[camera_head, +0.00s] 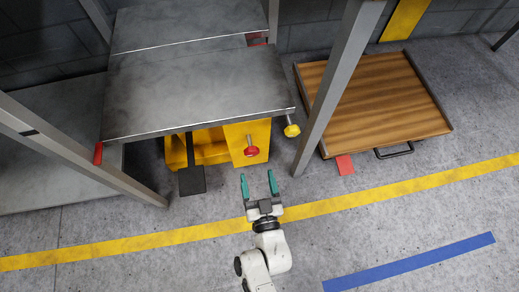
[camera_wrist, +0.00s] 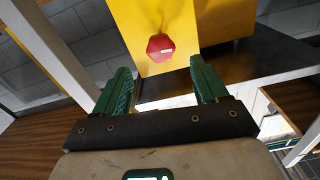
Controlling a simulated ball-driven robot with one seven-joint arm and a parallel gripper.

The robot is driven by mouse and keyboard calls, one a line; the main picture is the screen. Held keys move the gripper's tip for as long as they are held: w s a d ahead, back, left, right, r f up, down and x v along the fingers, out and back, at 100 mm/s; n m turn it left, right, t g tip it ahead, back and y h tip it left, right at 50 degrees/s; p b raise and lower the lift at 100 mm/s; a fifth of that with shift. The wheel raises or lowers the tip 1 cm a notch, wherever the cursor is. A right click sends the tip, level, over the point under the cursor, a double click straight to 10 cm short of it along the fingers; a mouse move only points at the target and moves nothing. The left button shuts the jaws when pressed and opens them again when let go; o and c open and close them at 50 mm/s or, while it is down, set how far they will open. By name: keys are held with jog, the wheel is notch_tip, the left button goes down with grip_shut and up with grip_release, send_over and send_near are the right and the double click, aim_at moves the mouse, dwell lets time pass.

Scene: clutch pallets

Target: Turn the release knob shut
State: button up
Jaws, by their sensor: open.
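A red knob (camera_head: 251,151) sits on the front of a yellow housing (camera_head: 238,136) under the grey metal table. A yellow knob (camera_head: 291,130) on a short stem stands just to its right, by the table's corner. The frames do not label which is the release knob. My gripper (camera_head: 258,177) has its green fingers apart, empty, pointing at the housing a short way in front of the red knob. In the wrist view the red knob (camera_wrist: 160,47), with a small white mark, shows ahead between the open fingers (camera_wrist: 160,70), apart from them.
A black pedal-like plate (camera_head: 192,180) juts out left of the housing.

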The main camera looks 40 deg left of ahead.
aim_at(252, 155)
jog(key=b+x, duration=0.3)
jog(key=x, duration=0.6)
jog(key=shift+a, duration=0.15)
jog(key=c, duration=1)
